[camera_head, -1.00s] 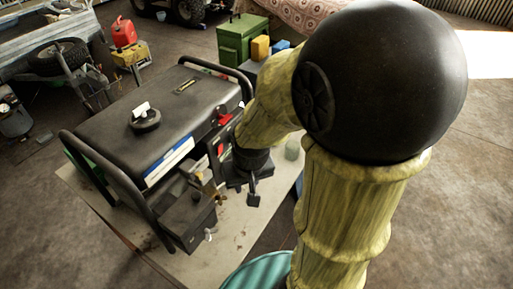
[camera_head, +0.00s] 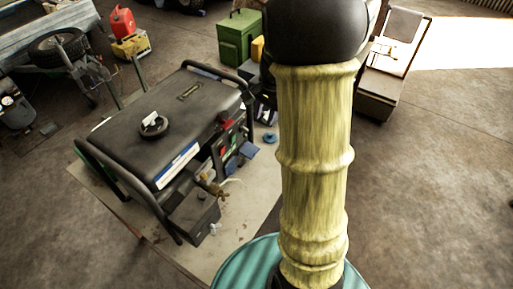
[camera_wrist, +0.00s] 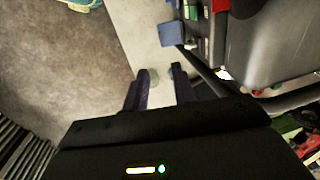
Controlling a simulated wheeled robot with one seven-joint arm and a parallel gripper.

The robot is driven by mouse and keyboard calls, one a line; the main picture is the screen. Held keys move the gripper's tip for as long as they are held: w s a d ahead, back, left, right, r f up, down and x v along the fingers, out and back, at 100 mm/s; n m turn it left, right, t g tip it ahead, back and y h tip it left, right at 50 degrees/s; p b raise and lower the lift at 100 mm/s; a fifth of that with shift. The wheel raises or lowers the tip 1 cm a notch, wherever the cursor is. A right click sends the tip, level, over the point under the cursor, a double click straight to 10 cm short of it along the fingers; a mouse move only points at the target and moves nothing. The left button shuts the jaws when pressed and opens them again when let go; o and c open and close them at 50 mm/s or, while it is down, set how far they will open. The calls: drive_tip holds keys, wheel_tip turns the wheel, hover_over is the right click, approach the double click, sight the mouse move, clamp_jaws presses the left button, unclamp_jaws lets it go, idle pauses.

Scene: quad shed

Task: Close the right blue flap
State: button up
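The generator (camera_head: 165,115) stands on a low table, its control panel facing right and front. Two blue flaps stick out from the panel: the right blue flap (camera_head: 248,150) and the left blue flap (camera_head: 231,164). Both look swung open. In the wrist view, the right blue flap (camera_wrist: 172,33) shows beyond my fingers, apart from them. My gripper (camera_wrist: 160,88) is open, with an empty gap between its two dark fingers, beside the generator's frame bar. In the head view my arm hides most of the gripper.
A brass valve (camera_head: 211,186) and a dark box (camera_head: 193,215) project at the generator's front. A green box (camera_head: 240,38) stands behind. Open floor lies to the right.

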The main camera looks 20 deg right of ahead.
sight(256, 152)
drive_tip(key=f, duration=0.5)
drive_tip(key=w+a+f, duration=0.1)
drive_tip(key=f, duration=0.5)
drive_tip(key=w+f+p, duration=0.1)
drive_tip(key=f, duration=0.5)
drive_tip(key=shift+w+a, duration=0.15)
drive_tip(key=shift+a, duration=0.15)
clamp_jaws()
